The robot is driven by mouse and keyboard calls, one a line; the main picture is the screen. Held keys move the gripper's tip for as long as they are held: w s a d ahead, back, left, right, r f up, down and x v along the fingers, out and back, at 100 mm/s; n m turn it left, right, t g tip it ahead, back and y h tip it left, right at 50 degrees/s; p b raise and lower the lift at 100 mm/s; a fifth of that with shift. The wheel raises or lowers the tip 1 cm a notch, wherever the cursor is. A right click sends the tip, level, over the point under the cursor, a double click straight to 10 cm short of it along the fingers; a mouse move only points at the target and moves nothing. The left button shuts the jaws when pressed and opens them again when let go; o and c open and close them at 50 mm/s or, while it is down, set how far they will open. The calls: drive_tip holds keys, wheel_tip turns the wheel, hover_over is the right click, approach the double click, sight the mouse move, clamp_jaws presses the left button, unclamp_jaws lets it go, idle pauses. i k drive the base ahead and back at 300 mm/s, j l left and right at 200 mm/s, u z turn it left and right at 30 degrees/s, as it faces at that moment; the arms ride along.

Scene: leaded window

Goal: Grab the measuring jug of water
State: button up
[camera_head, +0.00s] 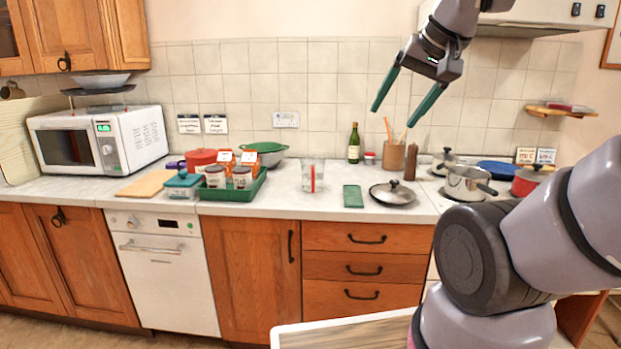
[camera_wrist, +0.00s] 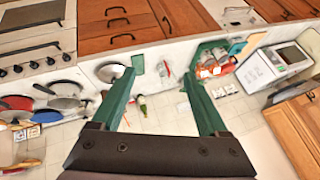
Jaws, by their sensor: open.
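The clear measuring jug (camera_head: 313,175) with a red marking stands upright on the worktop (camera_head: 335,205), left of a flat green board (camera_head: 353,196). Any water in it is hard to make out. My gripper (camera_head: 393,116) is open and empty, up in the air, above and right of the jug in the head view. In the wrist view my gripper (camera_wrist: 159,77) shows its two green fingers spread wide. A small pale shape with red between the fingertips there looks like the jug (camera_wrist: 163,66).
A green tray (camera_head: 232,208) with jars and boxes stands left of the jug. A pan lid (camera_head: 392,193), a brown bottle (camera_head: 410,162), a utensil pot (camera_head: 393,156) and a wine bottle (camera_head: 354,144) stand to its right. The worktop right around the jug is clear.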

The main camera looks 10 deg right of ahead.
sight(312, 166)
drive_tip(key=i+l, duration=0.2)
drive_tip(key=l, duration=0.15)
drive_tip(key=i+l+u, duration=0.1)
drive_tip(key=i+l, duration=0.35)
drive_tip(key=l, duration=0.3)
drive_tip(key=i+l+u, duration=0.1)
drive_tip(key=l, duration=0.25)
drive_tip(key=i, duration=0.1)
